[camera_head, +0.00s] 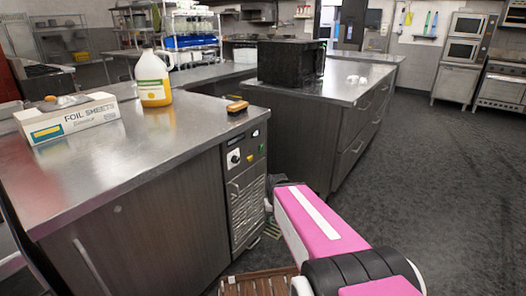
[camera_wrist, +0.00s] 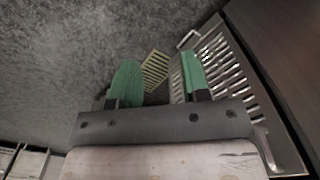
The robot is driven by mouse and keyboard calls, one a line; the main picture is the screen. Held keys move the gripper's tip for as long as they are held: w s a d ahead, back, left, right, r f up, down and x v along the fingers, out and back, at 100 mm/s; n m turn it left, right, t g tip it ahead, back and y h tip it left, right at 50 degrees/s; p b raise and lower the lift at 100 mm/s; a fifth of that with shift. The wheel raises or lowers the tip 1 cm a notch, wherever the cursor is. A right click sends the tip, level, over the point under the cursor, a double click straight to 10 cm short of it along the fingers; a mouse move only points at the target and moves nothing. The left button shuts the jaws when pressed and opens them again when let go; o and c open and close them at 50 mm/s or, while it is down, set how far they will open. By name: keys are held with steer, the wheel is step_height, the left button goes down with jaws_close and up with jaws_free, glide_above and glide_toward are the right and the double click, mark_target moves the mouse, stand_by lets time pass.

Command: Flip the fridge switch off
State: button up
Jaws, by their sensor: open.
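The fridge (camera_head: 248,205) is built into the right end of the near steel counter, with a louvred vent. Its dark control panel above the vent carries a white switch or dial (camera_head: 234,159), a small yellow mark and a green one. I cannot tell its setting. My gripper (camera_wrist: 160,80) has two green fingers, spread apart with nothing between them. In the wrist view it points down beside the vent (camera_wrist: 225,80), and the switch is out of that view. In the head view my pink arm reaches toward the fridge's right side, below the panel's height.
On the near counter (camera_head: 190,135) stand a foil sheets box (camera_head: 75,118), a yellow jug (camera_head: 153,78) and a brush (camera_head: 237,107). A slatted floor grate (camera_wrist: 154,70) lies below. The floor at right is clear.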

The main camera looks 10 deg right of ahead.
steer(key=shift+w+a, duration=0.1)
steer(key=shift+w, duration=0.3)
